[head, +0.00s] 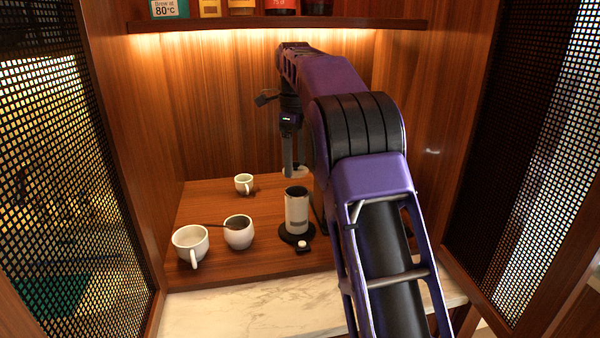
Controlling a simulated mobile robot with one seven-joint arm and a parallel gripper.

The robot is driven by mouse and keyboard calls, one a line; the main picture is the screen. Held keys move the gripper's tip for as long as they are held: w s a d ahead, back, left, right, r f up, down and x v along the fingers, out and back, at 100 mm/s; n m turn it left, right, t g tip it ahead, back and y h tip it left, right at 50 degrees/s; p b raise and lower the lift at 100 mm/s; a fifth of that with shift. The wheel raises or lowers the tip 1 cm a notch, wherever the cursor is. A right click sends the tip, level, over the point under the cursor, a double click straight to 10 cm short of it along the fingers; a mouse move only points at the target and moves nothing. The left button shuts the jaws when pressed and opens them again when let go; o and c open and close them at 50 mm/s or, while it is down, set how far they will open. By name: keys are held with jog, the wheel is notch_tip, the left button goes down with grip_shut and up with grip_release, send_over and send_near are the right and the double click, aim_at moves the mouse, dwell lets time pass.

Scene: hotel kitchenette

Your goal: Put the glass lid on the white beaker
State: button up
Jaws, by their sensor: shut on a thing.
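The white beaker (297,212) stands upright on a round black base (287,236) on the wooden counter, and its dark open top shows. My gripper (289,168) points down behind the beaker and a little to its left in the picture. It is shut on a pale, flat, round thing at its fingertips, which looks like the glass lid (299,171). The lid appears apart from the beaker, farther back. Its height above the counter is hard to tell, and the exact grip is too small to see.
A small white cup (244,184) stands left of my gripper. A white cup with a spoon (238,236) and a white mug (187,241) stand at the front left. A shelf (200,25) hangs above. Mesh doors flank the alcove. My arm hides the counter's right side.

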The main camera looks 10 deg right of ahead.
aim_at(297, 167)
jog(key=shift+w+d+r, duration=0.25)
jog(key=shift+w+d, duration=0.05)
jog(key=shift+w, duration=0.4)
jog(key=shift+f, duration=1.7)
jog(key=shift+f+b, duration=0.4)
jog(key=shift+f, duration=0.7)
jog(key=shift+p, duration=0.55)
jog(key=shift+s+f, duration=0.1)
jog(key=shift+f, duration=0.4)
jog(key=o, duration=1.2)
jog(key=shift+r, duration=3.55)
